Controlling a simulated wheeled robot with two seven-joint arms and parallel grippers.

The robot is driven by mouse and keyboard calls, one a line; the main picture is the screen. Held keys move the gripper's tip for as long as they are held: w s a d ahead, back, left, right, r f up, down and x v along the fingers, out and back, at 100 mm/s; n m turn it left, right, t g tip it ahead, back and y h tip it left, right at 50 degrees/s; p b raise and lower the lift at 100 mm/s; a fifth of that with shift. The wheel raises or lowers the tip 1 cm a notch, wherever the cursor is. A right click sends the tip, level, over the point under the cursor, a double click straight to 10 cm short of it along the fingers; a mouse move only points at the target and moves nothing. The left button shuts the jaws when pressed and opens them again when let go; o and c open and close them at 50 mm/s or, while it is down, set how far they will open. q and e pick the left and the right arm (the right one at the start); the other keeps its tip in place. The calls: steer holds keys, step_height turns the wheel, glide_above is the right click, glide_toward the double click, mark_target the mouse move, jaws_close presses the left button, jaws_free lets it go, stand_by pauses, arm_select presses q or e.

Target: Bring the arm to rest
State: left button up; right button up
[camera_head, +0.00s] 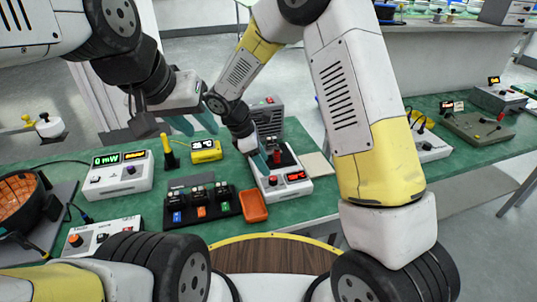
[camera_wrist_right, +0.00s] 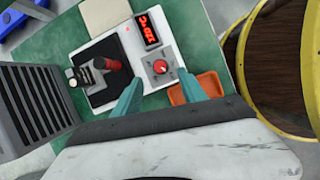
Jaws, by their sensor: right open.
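My right gripper (camera_wrist_right: 170,90) is open and empty. Its two teal fingertips hang above the front of a white device (camera_wrist_right: 185,83) with a red lit display, a red knob and a black socket plate carrying a red-topped part (camera_wrist_right: 112,66). In the head view, the right gripper (camera_head: 262,158) is over that white device (camera_head: 296,188), partly hiding its left side. I cannot tell the exact gap between fingers and device. My left gripper (camera_head: 194,122) has its teal fingers apart, with nothing seen between them, above the back of the green bench.
An orange tray (camera_head: 253,206) sits beside the device. A black rack (camera_head: 226,208) with several modules, a white meter (camera_head: 120,178) reading 0 mW and a yellow box (camera_head: 205,150) stand to the left. A grey vented unit (camera_head: 268,120) is behind. A beige pad (camera_head: 316,167) lies right.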

steer(key=shift+a+r, duration=0.15)
steer(key=shift+r, duration=0.15)
steer(key=shift+r, duration=0.1)
steer(key=s+d+r+m+y, duration=0.1)
steer(key=s+d+r+m, duration=0.3)
steer(key=r, duration=0.3)
steer(key=s+d+r+m+y, duration=0.1)
steer(key=d+r+m+y, duration=0.1)
steer(key=d+r+m, duration=0.35)
steer(key=s+d+r+m+t+y, duration=0.1)
steer(key=s+d+r+m+t, duration=0.1)
steer(key=s+d+r+m, duration=0.2)
steer(key=s+d+r+m+t+y, duration=0.2)
steer(key=s+d+r+m+t, duration=0.1)
steer(key=s+r, duration=0.4)
steer(key=s+d+m, duration=0.1)
steer(key=s+m, duration=0.1)
steer(key=s, duration=0.1)
steer(key=shift+y, duration=0.3)
